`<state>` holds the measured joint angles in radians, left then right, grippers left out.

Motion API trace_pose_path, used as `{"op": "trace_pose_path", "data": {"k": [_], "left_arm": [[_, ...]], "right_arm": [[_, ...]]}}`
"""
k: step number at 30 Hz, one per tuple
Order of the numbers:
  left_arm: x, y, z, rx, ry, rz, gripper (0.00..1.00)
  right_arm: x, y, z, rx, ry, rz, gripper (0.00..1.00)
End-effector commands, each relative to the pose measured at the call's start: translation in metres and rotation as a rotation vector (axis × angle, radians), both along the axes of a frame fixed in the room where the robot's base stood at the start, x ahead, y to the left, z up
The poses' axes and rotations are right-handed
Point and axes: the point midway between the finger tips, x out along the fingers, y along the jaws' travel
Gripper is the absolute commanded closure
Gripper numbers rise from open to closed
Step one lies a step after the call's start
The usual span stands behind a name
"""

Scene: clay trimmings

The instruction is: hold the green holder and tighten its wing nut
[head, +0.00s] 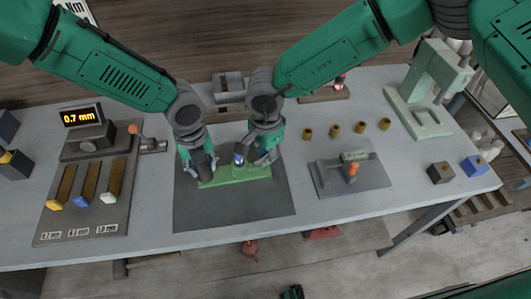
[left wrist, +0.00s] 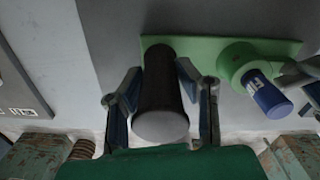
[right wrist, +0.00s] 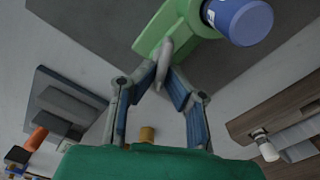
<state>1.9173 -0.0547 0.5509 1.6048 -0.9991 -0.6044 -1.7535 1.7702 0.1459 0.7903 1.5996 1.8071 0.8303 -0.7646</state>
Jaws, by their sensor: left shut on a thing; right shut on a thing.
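The green holder (head: 235,174) lies on a dark mat (head: 235,208) near the middle of the table. A dark round handle (left wrist: 160,90) stands at its left end, and a blue cylinder (right wrist: 240,18) sits in its raised collar (left wrist: 243,60). My left gripper (head: 199,166) is shut around the dark handle, with one finger on each side in the left wrist view. My right gripper (head: 263,155) is at the collar's right side. In the right wrist view its fingertips close on the grey wing nut (right wrist: 168,58). The wing nut's thread is hidden.
A display reading 0.7 mm (head: 83,116) and a rack of colour-tipped tools (head: 85,190) stand at the left. Several brass cylinders (head: 333,128), a grey plate with an orange-handled piece (head: 348,182) and a green press (head: 428,90) are at the right.

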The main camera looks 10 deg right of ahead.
Motion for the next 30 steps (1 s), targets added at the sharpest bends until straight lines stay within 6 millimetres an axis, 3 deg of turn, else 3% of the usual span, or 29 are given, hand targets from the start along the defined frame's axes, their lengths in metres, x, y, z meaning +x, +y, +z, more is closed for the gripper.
{"op": "trace_pose_path", "data": {"k": [11, 30], "left_arm": [[-0.0002, -0.0007, 0.0005, -0.001, 0.000, 0.000, 1.00], [-0.0005, -0.0014, 0.0005, -0.002, 0.001, -0.001, 1.00]], "right_arm": [[-0.0009, 0.0000, 0.0009, 0.003, -0.002, -0.137, 1.00], [-0.0081, 0.0002, 0.0009, 0.002, 0.000, -0.723, 1.00]]}}
